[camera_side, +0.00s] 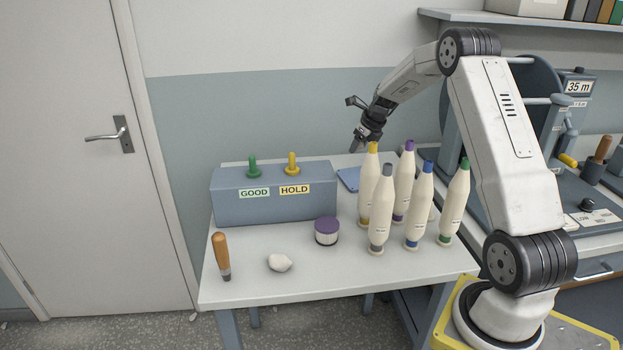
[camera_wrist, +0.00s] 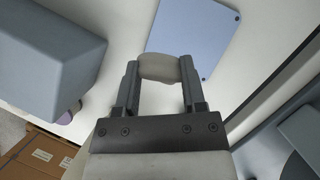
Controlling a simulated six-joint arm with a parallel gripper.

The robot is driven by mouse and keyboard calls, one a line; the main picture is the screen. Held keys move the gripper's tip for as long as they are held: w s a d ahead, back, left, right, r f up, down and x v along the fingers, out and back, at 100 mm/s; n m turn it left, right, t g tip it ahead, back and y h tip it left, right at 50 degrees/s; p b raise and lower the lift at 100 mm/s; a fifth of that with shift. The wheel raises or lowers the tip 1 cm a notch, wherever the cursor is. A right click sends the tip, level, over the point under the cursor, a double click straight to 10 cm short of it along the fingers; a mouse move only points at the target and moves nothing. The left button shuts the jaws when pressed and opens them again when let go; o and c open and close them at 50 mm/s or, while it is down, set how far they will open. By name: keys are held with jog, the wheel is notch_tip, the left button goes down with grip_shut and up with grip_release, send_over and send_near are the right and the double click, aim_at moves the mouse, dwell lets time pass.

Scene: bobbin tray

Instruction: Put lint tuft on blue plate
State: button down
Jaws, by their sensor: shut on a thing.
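A white irregular lump (camera_side: 279,262), which looks like the lint tuft, lies on the front of the table. The blue plate (camera_side: 348,178) lies flat at the back, partly hidden by the bobbins. In the wrist view the blue plate (camera_wrist: 196,35) shows just beyond my fingers. My gripper (camera_side: 357,143) is raised over the back of the table, close to the yellow-tipped bobbin (camera_side: 369,190). In the wrist view my gripper (camera_wrist: 159,80) is shut on a smooth, pale rounded thing (camera_wrist: 159,67). I cannot tell what it is, and it does not show clearly in the side view.
Several cream bobbins with coloured tips stand at the right, including a grey-tipped one (camera_side: 379,215). A blue-grey box (camera_side: 275,207) marked GOOD and HOLD, a purple-lidded pot (camera_side: 326,231) and a wooden-handled tool (camera_side: 221,254) are at the left.

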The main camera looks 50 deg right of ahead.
aim_at(353, 181)
jog(key=shift+a+m+h, duration=0.1)
jog(key=shift+m+h, duration=0.2)
jog(key=shift+m, duration=1)
jog(key=shift+f, duration=5)
jog(key=shift+c, duration=0.8)
grip_release()
jog(key=shift+f, duration=0.1)
jog(key=v, duration=1.2)
